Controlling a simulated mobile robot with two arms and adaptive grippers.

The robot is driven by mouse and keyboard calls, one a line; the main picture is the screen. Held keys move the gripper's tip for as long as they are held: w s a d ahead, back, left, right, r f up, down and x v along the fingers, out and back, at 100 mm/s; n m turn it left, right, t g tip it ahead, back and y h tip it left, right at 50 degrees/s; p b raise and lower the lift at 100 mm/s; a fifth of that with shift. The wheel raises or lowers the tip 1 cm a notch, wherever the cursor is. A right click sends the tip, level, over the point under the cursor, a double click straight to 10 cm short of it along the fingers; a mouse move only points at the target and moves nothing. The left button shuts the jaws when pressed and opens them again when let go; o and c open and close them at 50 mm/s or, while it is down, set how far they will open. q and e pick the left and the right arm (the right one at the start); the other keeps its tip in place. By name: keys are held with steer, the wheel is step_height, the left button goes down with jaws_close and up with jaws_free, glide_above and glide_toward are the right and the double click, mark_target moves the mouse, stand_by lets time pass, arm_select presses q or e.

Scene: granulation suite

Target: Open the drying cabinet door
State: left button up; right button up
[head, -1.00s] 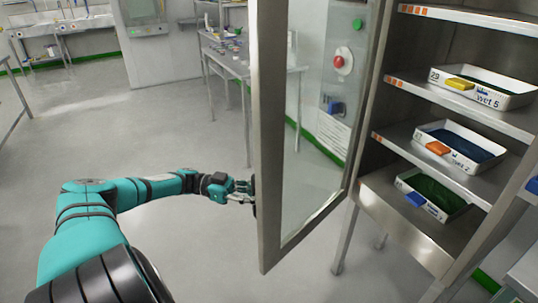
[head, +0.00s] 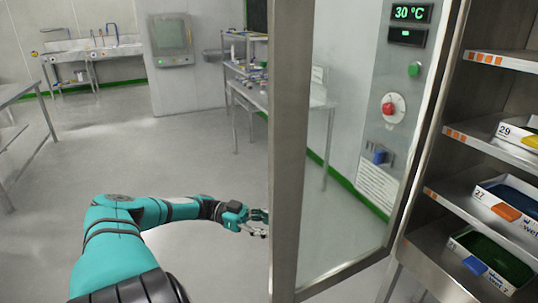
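The drying cabinet door (head: 289,150) is a glass panel in a steel frame. It stands swung well open, its free edge toward me, left of the cabinet's shelves (head: 470,207). My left gripper (head: 262,222) is at the left side of the door's frame edge, low down. Its fingertips are partly hidden behind the frame, so I cannot tell whether they grip anything. No handle shows. My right gripper is not in view.
Trays sit on the shelves, including a white tray with green contents (head: 487,262) and one with an orange tag (head: 510,212). A control panel with a red knob (head: 391,108) shows through the glass. A steel table (head: 257,97) stands behind.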

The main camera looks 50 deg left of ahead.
arm_select(q)
steer(key=w+v, duration=0.1)
steer(key=v, duration=1.1)
steer(key=shift+a+f, duration=0.4)
steer(key=shift+a, duration=0.2)
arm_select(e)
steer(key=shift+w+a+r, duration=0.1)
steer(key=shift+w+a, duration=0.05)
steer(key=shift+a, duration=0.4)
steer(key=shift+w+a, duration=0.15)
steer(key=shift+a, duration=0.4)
arm_select(q)
steer(key=shift+s, duration=0.15)
